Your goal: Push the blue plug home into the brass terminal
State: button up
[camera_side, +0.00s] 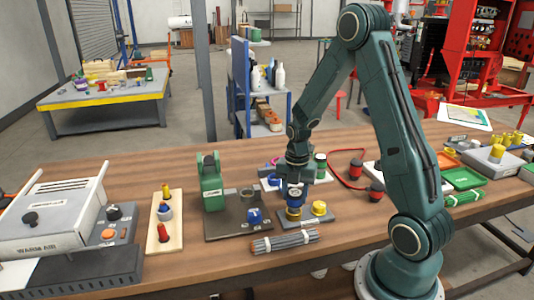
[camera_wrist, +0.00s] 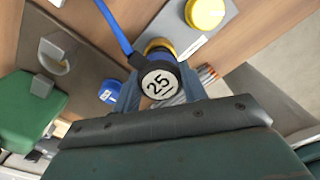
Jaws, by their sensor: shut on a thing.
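The blue plug (camera_side: 295,194) is upright between the fingers of my gripper (camera_side: 295,184), which is shut on it. In the wrist view, my gripper (camera_wrist: 160,88) has a finger on each side of the plug (camera_wrist: 159,82), whose round white end reads "25". A blue cable runs from the plug to the upper left. The brass terminal (camera_side: 293,214) stands right below the plug in the side view. Part of its rim (camera_wrist: 158,44) shows past the plug in the wrist view. I cannot tell how deep the plug sits; the plug and fingers hide the joint.
A yellow-capped terminal (camera_side: 319,208) stands close at the right on the same grey plate. A bundle of grey rods (camera_side: 284,241) lies in front. Bare wood is free at the front right.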

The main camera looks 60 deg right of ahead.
jog(key=shift+f, duration=0.4)
jog(key=o, duration=1.3)
jog(key=shift+c, duration=0.2)
jog(key=shift+r, duration=0.15)
notch_tip(320, 180, up, 14)
jog(key=shift+f, duration=0.2)
